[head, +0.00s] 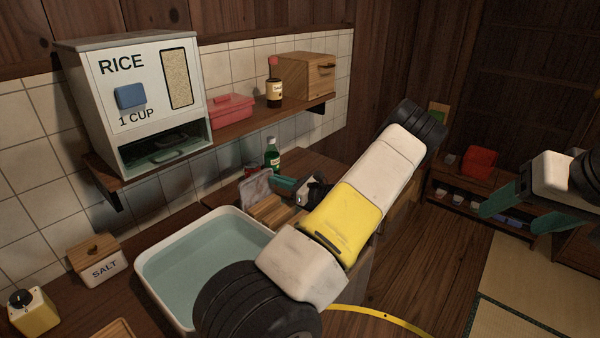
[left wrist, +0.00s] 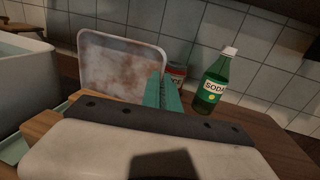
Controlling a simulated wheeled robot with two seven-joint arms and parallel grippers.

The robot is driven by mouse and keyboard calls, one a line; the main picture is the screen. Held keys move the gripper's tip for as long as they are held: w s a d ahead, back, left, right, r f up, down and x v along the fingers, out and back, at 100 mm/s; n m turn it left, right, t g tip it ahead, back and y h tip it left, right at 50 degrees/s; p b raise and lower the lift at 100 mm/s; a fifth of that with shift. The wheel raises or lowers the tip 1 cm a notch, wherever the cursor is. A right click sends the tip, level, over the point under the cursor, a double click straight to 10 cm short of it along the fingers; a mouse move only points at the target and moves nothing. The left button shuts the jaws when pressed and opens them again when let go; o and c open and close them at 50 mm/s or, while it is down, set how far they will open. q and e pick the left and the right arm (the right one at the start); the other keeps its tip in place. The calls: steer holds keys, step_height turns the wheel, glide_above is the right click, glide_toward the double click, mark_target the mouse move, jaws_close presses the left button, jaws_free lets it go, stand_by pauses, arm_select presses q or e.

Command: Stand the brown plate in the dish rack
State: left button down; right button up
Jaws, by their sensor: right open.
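An upright, rounded rectangular plate (head: 257,188) with a mottled brown face and pale rim stands behind the sink; it also shows in the left wrist view (left wrist: 120,65). It may be the brown plate. A slatted wooden piece (head: 270,211), apparently the dish rack, lies in front of it and is partly hidden by my left arm. My left gripper (head: 282,183) has its teal fingertips at the plate's right edge; I cannot tell whether they pinch it. In the left wrist view its fingers look close together. My right gripper (head: 512,217) is open and empty at far right.
A water-filled sink (head: 158,285) is left of my left arm. A green soda bottle (head: 272,155) stands beyond my left gripper, and a small can (left wrist: 176,74) is behind its fingers. A shelf (head: 238,122) hangs above with a rice dispenser (head: 141,85). A salt box (head: 99,264) is at left.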

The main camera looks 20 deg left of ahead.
arm_select(q)
steer(key=shift+f, duration=0.1)
steer(key=c, duration=1.5)
jaws_free()
steer(key=shift+c, duration=0.2)
steer(key=d, duration=0.7)
steer(key=shift+s+d, duration=0.35)
steer(key=shift+d, duration=0.05)
